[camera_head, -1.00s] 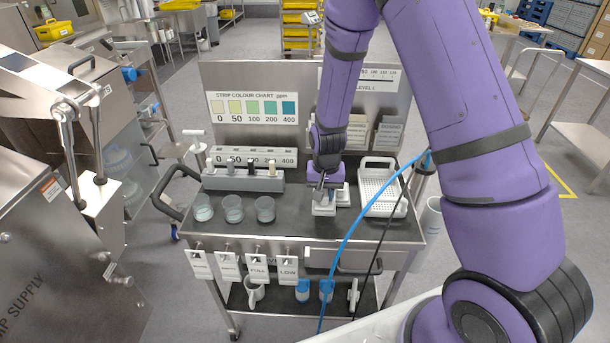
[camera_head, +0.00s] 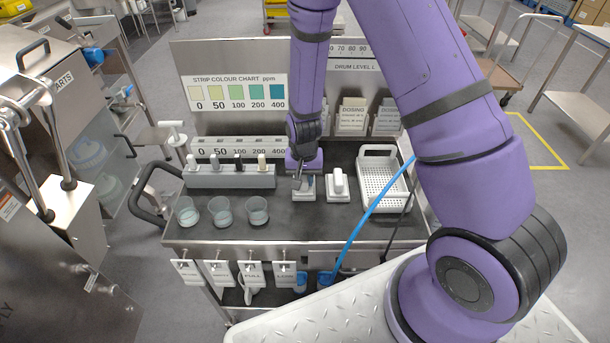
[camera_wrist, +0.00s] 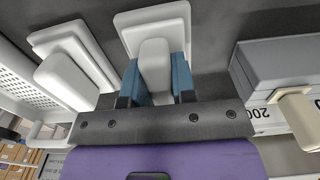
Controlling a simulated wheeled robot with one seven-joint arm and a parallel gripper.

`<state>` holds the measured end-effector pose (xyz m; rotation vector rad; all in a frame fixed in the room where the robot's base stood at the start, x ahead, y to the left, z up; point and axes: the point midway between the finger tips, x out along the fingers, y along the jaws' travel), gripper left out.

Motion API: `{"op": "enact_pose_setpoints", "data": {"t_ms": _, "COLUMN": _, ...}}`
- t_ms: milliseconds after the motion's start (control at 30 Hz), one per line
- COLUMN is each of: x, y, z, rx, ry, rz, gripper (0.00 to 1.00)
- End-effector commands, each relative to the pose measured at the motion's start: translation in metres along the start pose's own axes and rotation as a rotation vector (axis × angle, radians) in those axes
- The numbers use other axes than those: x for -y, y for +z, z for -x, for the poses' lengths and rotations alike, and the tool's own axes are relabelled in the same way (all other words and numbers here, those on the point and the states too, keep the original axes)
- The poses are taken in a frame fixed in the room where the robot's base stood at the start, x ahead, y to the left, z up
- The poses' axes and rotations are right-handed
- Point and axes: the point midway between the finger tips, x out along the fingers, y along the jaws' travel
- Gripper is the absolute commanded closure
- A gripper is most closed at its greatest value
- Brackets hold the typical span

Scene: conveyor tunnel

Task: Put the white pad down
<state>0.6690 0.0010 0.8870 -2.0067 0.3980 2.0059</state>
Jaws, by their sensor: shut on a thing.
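My gripper (camera_head: 304,182) is shut on the grip block of a white pad (camera_head: 303,196) over the dark top of the steel cart (camera_head: 330,222). In the wrist view the blue fingers of my gripper (camera_wrist: 158,80) sit on both sides of the block, and the held pad's flat white plate (camera_wrist: 132,22) shows beyond them. The pad looks level and at or just above the cart top; I cannot tell if it touches. A second white pad (camera_head: 340,187) rests on the cart just to the right, apart from the held one; it also shows in the wrist view (camera_wrist: 68,78).
A white perforated tray (camera_head: 385,187) stands to the right. A grey rack (camera_head: 230,178) with several upright pieces is at the left, behind beakers (camera_head: 221,212). A colour chart panel (camera_head: 237,92) stands behind. A blue hose (camera_head: 360,228) hangs in front. Clear cart top lies before the pads.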

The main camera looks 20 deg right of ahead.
Motion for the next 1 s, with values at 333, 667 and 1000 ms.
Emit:
{"op": "enact_pose_setpoints", "data": {"t_ms": 333, "x": 0.0, "y": 0.0, "z": -0.002, "rx": 0.001, "ry": 0.0, "rz": -0.001, "gripper": 0.55}}
{"op": "enact_pose_setpoints", "data": {"t_ms": 667, "x": 0.0, "y": 0.0, "z": 0.0, "rx": 0.0, "ry": 0.0, "rz": 0.0, "gripper": 0.5}}
{"op": "enact_pose_setpoints", "data": {"t_ms": 1000, "x": 0.0, "y": -0.001, "z": 0.044, "rx": -0.003, "ry": -0.002, "rz": 0.001, "gripper": 0.5}}
